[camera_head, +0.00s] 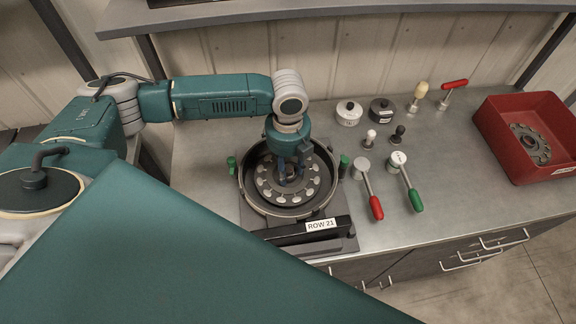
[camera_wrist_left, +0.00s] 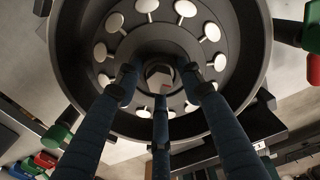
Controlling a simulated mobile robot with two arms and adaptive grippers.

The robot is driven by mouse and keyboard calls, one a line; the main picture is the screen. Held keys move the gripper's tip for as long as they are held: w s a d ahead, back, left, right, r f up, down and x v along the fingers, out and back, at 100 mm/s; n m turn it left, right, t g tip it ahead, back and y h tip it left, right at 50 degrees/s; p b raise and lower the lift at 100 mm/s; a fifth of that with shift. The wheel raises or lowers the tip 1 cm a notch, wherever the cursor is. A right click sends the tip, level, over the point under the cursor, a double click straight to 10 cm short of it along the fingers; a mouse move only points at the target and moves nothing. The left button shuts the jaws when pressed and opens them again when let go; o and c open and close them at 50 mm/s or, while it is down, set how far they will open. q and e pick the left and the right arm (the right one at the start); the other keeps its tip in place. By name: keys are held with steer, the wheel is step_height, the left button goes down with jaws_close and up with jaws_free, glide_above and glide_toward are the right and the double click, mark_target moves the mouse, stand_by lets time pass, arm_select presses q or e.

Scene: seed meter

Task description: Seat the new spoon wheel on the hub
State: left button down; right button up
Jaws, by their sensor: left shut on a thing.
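The spoon wheel (camera_head: 264,187), a dark disc with a ring of pale round spoons, lies inside the round black meter housing (camera_head: 247,201) marked ROW 21. My left gripper (camera_head: 290,180) reaches down into the housing from above, its fingers shut on the wheel's raised centre. In the left wrist view the fingers (camera_wrist_left: 160,90) surround the centre, and a hex-shaped hub end (camera_wrist_left: 160,77) shows between them. The spoons (camera_wrist_left: 146,5) ring the fingers. Whether the wheel rests fully down on the hub cannot be told. My right gripper is not in view.
A red bin (camera_head: 495,134) at the right holds another wheel (camera_head: 530,144). Red-handled (camera_head: 370,190) and green-handled (camera_head: 407,182) tools lie right of the housing. Two round pots (camera_head: 349,113) and small knobbed tools stand behind. The front right bench top is clear.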

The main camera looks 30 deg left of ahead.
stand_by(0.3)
arm_select(q)
steer(key=c, duration=1)
jaws_free()
steer(key=c, duration=0.4)
steer(key=shift+o, duration=0.2)
steer(key=shift+c, duration=1.3)
steer(key=shift+o, duration=1.3)
steer(key=shift+r, duration=0.15)
steer(key=shift+r, duration=4.6)
